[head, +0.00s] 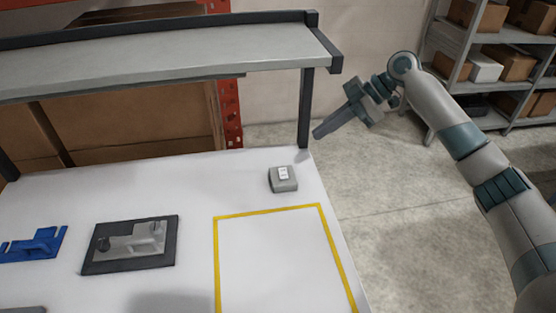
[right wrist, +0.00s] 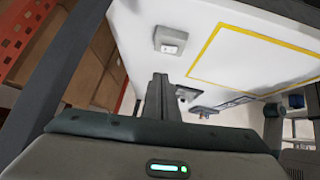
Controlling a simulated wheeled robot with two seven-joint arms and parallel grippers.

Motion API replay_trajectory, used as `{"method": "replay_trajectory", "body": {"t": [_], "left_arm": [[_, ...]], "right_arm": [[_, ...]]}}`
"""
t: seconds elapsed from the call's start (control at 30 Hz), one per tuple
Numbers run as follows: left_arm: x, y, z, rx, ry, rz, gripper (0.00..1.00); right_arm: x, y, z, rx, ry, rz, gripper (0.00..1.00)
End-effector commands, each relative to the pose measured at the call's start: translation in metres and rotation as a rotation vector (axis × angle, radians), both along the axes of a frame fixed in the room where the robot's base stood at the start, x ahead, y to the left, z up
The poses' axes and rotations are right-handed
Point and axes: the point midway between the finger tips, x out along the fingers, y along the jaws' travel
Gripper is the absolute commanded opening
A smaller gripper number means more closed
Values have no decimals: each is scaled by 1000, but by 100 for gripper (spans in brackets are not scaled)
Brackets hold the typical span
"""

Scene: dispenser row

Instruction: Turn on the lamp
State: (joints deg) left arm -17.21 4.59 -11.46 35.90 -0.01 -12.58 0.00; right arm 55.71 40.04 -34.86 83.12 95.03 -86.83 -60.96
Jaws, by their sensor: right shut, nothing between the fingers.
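A small grey box (head: 285,187) with a white switch (head: 283,173) on top sits on the white table near its back right corner. The box (right wrist: 158,35) and its white switch (right wrist: 169,48) also show in the right wrist view. My right gripper (head: 318,132) is shut and empty, off the table's right edge, above and to the right of the box. Its closed fingers (right wrist: 161,82) point toward the table in the right wrist view, apart from the box. No lamp can be made out clearly. My left gripper is out of view.
A grey shelf (head: 180,58) on dark posts runs above the back of the table; one post (head: 305,108) stands near my right gripper. A yellow outline (head: 268,211) marks a clear area. A grey part on a dark plate (head: 100,262) and a blue part (head: 38,243) lie left.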

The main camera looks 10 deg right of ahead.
Motion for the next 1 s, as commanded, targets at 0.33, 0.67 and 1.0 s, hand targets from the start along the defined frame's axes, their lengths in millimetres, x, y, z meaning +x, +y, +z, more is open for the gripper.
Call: {"method": "replay_trajectory", "body": {"t": [0.33,0.67,1.0], "left_arm": [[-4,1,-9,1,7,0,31],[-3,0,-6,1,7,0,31],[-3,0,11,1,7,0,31]], "right_arm": [[-4,-2,2,-2,-8,27,0],[-3,2,-1,-2,-8,26,0],[0,29,-26,-1,-5,26,0]]}}
